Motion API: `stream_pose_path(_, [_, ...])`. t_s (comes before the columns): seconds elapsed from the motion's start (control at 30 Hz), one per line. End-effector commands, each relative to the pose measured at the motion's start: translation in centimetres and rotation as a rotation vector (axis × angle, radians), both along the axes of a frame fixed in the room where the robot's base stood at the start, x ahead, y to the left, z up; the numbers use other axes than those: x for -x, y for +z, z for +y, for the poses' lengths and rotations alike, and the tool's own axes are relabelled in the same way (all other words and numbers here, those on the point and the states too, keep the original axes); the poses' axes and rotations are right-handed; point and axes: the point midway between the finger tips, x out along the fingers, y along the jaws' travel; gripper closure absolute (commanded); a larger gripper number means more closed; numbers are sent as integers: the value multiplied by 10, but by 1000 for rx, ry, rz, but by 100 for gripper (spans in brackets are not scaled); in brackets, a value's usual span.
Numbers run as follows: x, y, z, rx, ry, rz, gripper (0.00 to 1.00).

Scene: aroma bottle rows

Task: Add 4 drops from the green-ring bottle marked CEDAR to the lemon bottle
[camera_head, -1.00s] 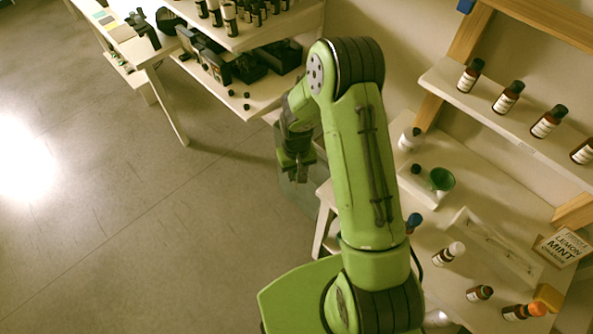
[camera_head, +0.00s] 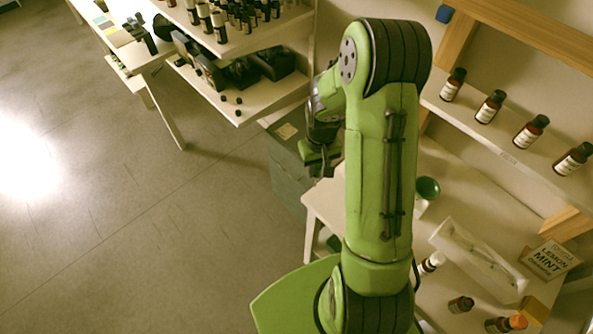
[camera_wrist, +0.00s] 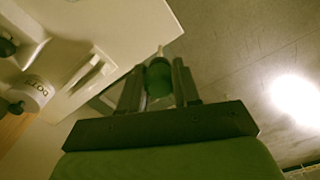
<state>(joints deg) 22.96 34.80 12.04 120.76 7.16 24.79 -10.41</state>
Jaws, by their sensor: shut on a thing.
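My gripper (camera_head: 322,163) hangs beside the left edge of the white worktable (camera_head: 325,205) in the head view. In the wrist view my gripper (camera_wrist: 159,78) is shut on a green item (camera_wrist: 158,80) with a narrow pale tip; its marking cannot be read. I cannot read which is lemon.
Several brown bottles (camera_head: 525,136) stand on the right shelf. A green cup (camera_head: 427,188) is partly behind my arm. A pale tray (camera_head: 480,255) lies on the worktable. A grey bin (camera_head: 287,180) stands below my gripper. A white bottle (camera_wrist: 32,92) shows in the wrist view.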

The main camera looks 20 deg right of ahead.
Motion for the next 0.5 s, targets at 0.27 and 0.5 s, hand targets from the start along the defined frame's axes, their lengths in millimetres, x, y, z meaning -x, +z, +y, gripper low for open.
stream_pose_path(0.27, [69, 78, -63, 6, -107, -3, 76])
stream_pose_path(0.5, [107, 104, -79, 6, -149, 2, 76])
